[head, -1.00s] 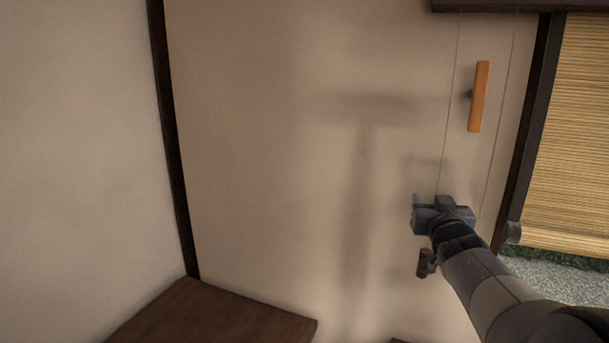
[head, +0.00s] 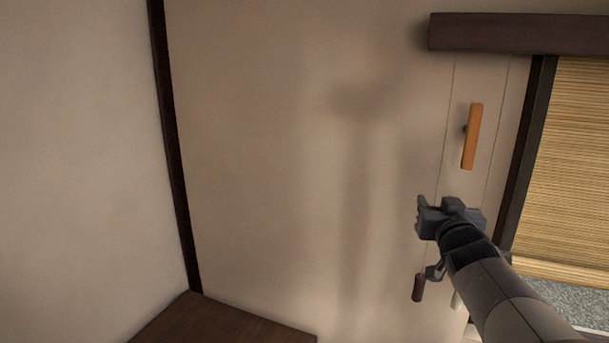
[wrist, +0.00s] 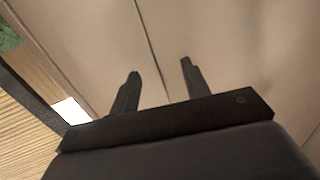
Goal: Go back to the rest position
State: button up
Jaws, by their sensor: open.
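My gripper (head: 421,216) is open and empty in the head view, at the lower right, in front of the beige wall (head: 290,150). In the wrist view its two dark fingers (wrist: 158,85) stand apart with only the wall and a thin cord between and behind them.
A bamboo blind (head: 575,160) hangs in the window at the right, below a dark wooden beam (head: 520,33). A dark post (head: 521,155) edges the window. A brown wooden surface (head: 215,322) lies at the lower left. A small dark handle (head: 418,288) shows below my gripper.

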jog(key=s, duration=0.6)
jog(key=shift+s+a, duration=0.15)
jog(key=shift+a, duration=0.25)
jog(key=shift+f, duration=0.1)
